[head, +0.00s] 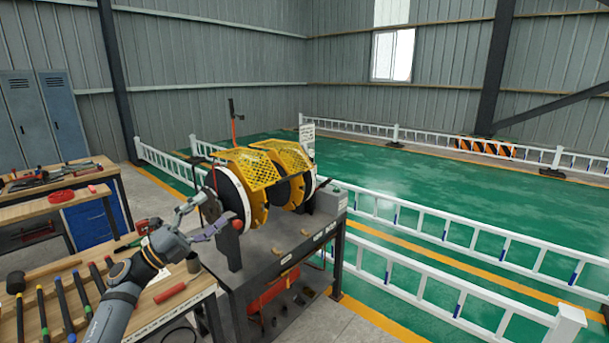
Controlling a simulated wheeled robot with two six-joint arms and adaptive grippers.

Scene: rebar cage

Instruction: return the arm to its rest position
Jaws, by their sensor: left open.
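My left arm comes in from the lower left, over the wooden workbench. My left gripper (200,215) is at its end, with its fingers spread open close to the near side of the machine (262,185) with yellow mesh guards. I see nothing held between the fingers. From this view I cannot tell whether a finger touches the machine's round white-rimmed disc (233,196). My right arm and right gripper are not in view.
The machine stands on a dark metal table (270,240). The wooden workbench (160,310) holds several hammers, a red cylinder (170,292) and other tools. White railings (420,270) stand at the right. Another tool bench (60,205) is at the left. The green floor beyond is clear.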

